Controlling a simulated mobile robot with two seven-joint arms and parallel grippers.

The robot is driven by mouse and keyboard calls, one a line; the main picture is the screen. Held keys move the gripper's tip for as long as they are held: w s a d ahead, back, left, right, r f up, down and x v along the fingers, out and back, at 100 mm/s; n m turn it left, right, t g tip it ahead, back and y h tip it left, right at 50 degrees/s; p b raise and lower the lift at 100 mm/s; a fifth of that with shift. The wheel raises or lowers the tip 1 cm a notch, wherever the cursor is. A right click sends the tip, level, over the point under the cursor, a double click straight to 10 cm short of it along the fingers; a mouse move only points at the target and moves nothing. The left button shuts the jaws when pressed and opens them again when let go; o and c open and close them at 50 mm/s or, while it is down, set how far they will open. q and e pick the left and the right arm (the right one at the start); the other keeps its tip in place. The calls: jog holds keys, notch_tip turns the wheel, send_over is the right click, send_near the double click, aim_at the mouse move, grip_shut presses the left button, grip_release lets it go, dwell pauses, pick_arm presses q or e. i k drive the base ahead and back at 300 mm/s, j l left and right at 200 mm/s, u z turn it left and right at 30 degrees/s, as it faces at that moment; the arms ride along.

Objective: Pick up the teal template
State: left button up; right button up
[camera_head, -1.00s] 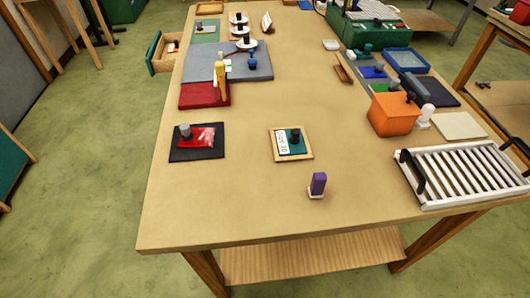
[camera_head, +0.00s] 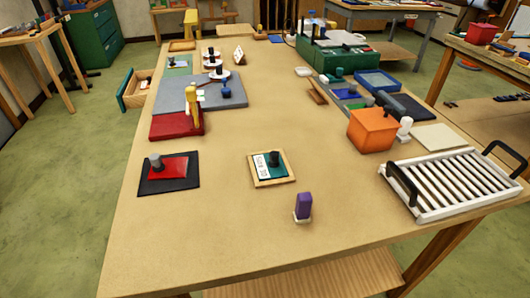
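A teal template (camera_head: 282,171) with a dark knob on top lies in a wooden-rimmed tray (camera_head: 261,184) near the middle of the table. A white card (camera_head: 262,167) with dark markings lies beside it in the same tray. Neither of my grippers shows in the head view.
A black mat (camera_head: 148,185) with a red knobbed piece (camera_head: 170,168) lies to the left. A purple block on a white base (camera_head: 304,207) stands in front, to the right. An orange box (camera_head: 371,131) and a white slatted rack (camera_head: 452,184) are at the right. The table's front-left is clear.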

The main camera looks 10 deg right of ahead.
aim_at(271, 166)
jog(key=l+u, duration=0.35)
jog(key=k+l+u, duration=0.1)
jog(key=u, duration=0.3)
jog(key=k+l+u, duration=0.1)
jog(key=l+u, duration=0.25)
